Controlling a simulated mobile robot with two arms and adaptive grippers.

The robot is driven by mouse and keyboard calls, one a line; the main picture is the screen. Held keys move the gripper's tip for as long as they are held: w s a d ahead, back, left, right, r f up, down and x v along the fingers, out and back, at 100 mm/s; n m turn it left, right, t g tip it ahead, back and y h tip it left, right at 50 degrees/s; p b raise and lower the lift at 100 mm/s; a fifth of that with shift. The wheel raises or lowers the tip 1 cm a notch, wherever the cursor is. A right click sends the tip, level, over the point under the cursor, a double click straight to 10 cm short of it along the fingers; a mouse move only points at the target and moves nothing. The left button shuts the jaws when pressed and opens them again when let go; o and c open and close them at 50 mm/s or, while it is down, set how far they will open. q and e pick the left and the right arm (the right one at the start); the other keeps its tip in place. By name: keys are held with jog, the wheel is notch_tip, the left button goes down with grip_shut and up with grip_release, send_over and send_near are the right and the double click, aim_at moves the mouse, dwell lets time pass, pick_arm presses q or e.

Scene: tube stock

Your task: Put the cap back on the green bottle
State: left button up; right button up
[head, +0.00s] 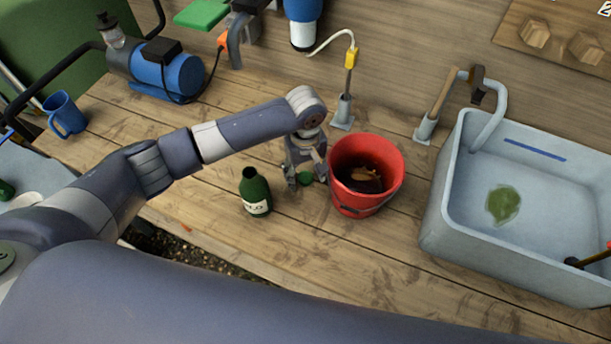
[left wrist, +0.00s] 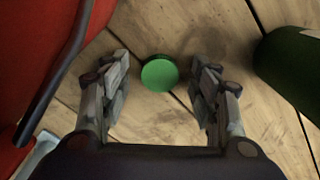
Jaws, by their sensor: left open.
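The green bottle (head: 255,193) stands upright and open-topped on the wooden bench, left of my left gripper in the head view. Part of it shows at the right edge of the left wrist view (left wrist: 292,70). The green cap (head: 305,178) lies on the bench between the bottle and the red bucket. In the left wrist view the cap (left wrist: 159,75) sits between and just beyond the open fingers. My left gripper (head: 306,180) is open, points down and holds nothing. My right gripper is not in view.
A red bucket (head: 341,192) with dark contents stands close to the right of my left gripper. A grey sink (head: 433,225) is farther right. A blue pump (head: 178,75) and blue mug (head: 66,115) stand at the left. The bench in front of the bucket is clear.

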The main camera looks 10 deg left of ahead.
aim_at(306, 176)
pick_arm(q)
jog(key=shift+c, duration=0.2)
jog(key=c, duration=0.7)
jog(key=shift+r, duration=0.15)
notch_tip(306, 176, up, 18)
jog(key=shift+f+b, duration=0.1)
jog(key=shift+b, duration=0.3)
jog(key=shift+c, duration=0.2)
